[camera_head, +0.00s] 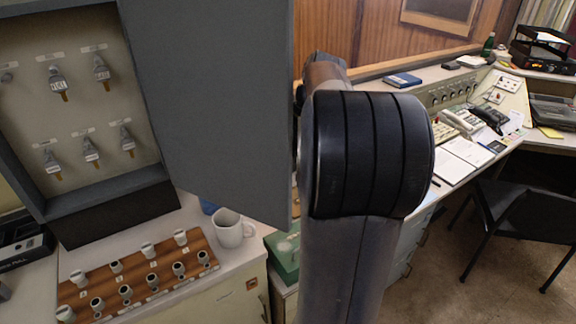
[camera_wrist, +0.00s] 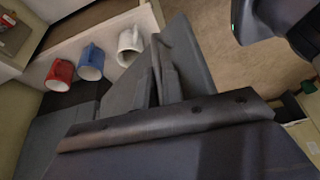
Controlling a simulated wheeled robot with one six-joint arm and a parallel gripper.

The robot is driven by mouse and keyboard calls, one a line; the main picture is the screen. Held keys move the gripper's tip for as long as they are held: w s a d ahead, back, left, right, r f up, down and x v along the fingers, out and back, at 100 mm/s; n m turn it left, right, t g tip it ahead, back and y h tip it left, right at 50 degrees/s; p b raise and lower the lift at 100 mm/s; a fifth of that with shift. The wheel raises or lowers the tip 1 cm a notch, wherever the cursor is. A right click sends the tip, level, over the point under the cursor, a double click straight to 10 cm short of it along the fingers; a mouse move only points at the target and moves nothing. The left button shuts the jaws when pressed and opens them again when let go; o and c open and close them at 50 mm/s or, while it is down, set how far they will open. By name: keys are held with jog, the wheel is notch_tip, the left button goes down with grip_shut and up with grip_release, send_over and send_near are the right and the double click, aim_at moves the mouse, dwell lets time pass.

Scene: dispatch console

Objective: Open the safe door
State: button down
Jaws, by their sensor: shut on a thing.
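The safe is a grey wall cabinet (camera_head: 90,193) at the left of the head view, with tagged keys hanging inside. Its grey door (camera_head: 215,95) stands swung well open to the right of the cabinet. My arm stands just right of the door's free edge in the head view, and my gripper is hidden there. In the wrist view my gripper (camera_wrist: 165,75) is shut at the grey door (camera_wrist: 197,65). The part it grips looks like a handle or edge of the door, but the dark fingers blend with it.
Below the safe, a wooden rack (camera_head: 140,275) of several small pegs and a white mug (camera_head: 230,230) sit on the counter. Red (camera_wrist: 60,73) and blue (camera_wrist: 91,62) mugs show in the wrist view. A black chair (camera_head: 520,210) stands at right; floor before it is clear.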

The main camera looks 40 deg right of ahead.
jog(key=c, duration=1.5)
grip_release()
jog(key=shift+a, duration=0.1)
jog(key=shift+r, duration=0.1)
jog(key=v, duration=1)
jog(key=shift+r+p, duration=0.3)
jog(key=shift+p, duration=0.05)
